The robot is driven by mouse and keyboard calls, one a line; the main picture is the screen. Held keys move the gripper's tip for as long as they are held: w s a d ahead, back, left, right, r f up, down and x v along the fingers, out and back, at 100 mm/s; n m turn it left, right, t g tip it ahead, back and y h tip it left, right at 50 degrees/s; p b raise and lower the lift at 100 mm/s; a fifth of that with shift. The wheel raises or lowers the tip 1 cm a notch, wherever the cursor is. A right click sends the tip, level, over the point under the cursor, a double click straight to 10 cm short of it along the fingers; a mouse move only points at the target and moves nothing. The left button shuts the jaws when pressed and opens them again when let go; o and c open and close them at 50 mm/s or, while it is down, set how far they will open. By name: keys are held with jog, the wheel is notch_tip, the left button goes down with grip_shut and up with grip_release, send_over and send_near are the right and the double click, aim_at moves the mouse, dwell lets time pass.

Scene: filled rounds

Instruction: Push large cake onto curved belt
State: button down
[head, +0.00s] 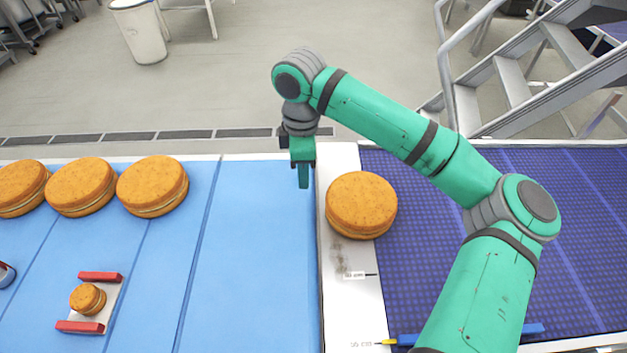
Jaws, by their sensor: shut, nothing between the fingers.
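A large round golden-brown cake (361,204) lies partly on the pale metal strip (347,285) and partly on the dark blue-purple belt (580,240) at the right. A row of similar large cakes (153,186) lies on the light blue surface (255,260) at the left, near its far edge. My gripper (303,183) is shut and empty. It points down near the line between the light blue surface and the strip, left of the cake on the strip and apart from it in the picture. Its exact height is hard to tell.
A small cake (87,299) sits on a small plate between two red bars (100,276) at the lower left. Metal stairs (520,80) with a rail rise at the upper right. A white bin (139,31) stands on the floor behind. The light blue surface's middle is clear.

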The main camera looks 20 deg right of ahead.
jog(key=f, duration=0.9)
jog(key=shift+w+d+f, duration=0.25)
jog(key=shift+w+f, duration=0.05)
jog(key=shift+w, duration=0.05)
jog(key=shift+s+d+f, duration=0.1)
jog(key=shift+s+d, duration=0.2)
jog(key=shift+d, duration=0.55)
jog(key=shift+s+d+f, duration=0.1)
jog(key=shift+s+d, duration=0.2)
jog(key=shift+d, duration=0.5)
jog(key=shift+d, duration=0.15)
